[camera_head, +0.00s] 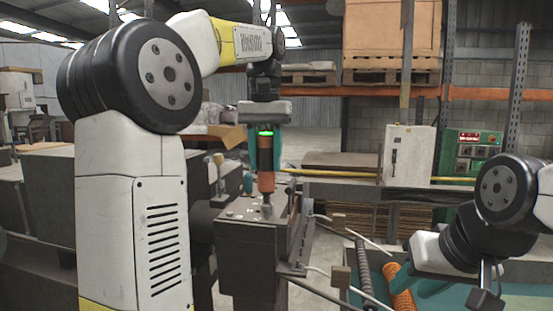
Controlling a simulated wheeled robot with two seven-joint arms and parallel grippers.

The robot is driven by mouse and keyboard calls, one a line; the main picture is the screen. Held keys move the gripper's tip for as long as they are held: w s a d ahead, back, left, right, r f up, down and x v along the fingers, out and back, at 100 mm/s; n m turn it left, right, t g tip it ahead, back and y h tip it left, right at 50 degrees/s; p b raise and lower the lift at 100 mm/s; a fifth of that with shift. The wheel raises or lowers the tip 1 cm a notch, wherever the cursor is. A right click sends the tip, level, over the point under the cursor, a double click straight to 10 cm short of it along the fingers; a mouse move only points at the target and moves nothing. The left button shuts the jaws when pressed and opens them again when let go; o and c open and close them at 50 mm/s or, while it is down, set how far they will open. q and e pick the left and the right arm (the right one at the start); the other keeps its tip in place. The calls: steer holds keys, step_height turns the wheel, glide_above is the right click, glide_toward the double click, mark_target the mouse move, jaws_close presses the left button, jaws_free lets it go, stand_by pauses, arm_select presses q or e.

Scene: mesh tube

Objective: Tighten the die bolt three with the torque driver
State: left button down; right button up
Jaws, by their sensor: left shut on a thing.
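The torque driver (266,181), orange with a dark top and a green ring, stands upright over the dark die block (250,230). My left gripper (265,155) points down and is shut on the driver, with a teal finger on each side of it. The driver's tip meets a small grey bolt head (266,209) on top of the block, though I cannot tell how well it is seated. Other small bolts on the block are too small to tell apart. My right gripper (408,279) is low at the right, its teal fingers apart and empty.
An orange coiled hose (401,297) lies just below my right gripper. Cables and a spring-like dark hose (364,270) run right of the block. A white cabinet (408,155) and a green control panel (472,152) stand behind. Dark machinery flanks the block at left.

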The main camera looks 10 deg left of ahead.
arm_select(q)
steer(key=shift+f, duration=0.9)
stand_by(1.5)
steer(key=shift+r, duration=0.15)
stand_by(0.4)
